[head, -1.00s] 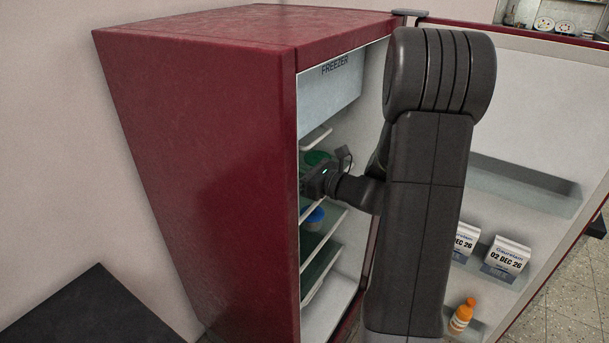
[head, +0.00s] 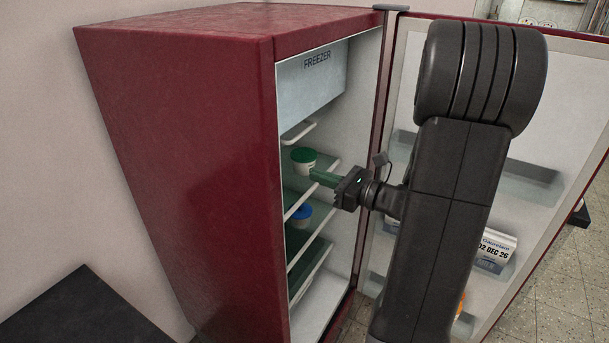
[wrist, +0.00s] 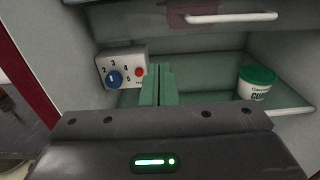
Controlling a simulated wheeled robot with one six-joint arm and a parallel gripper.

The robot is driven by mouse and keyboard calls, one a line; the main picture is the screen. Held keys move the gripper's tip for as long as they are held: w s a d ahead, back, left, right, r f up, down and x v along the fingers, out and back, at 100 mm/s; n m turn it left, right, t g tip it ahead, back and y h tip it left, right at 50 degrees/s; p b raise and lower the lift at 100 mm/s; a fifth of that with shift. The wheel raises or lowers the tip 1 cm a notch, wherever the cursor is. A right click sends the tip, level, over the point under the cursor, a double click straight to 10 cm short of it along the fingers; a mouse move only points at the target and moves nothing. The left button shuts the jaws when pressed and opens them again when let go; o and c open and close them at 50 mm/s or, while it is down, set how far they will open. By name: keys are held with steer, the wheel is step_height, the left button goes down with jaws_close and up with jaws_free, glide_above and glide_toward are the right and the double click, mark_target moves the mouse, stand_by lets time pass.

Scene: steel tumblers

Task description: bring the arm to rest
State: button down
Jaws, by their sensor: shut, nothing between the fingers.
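My gripper (head: 318,177) is at the open front of the red fridge (head: 190,150), level with a shelf (head: 325,172). Its green fingers are together with nothing between them, and they also show in the wrist view (wrist: 159,82). A white tub with a green lid (head: 303,160) stands on that shelf, beyond the fingertips in the head view. In the wrist view the tub (wrist: 257,84) stands to the right, apart from the fingers. My arm hides part of the fridge door in the head view.
The open door (head: 555,130) stands to the right, with a carton dated 02 DEC 26 (head: 495,250) in its rack. A blue-lidded tub (head: 300,215) is on a lower shelf. A control panel (wrist: 122,68) is on the fridge's inner wall. A dark surface (head: 85,315) lies at lower left.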

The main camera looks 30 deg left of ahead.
steer(key=shift+d, duration=0.75)
steer(key=a+p, duration=0.2)
steer(key=a, duration=1)
steer(key=shift+w+a, duration=0.2)
steer(key=shift+w, duration=0.2)
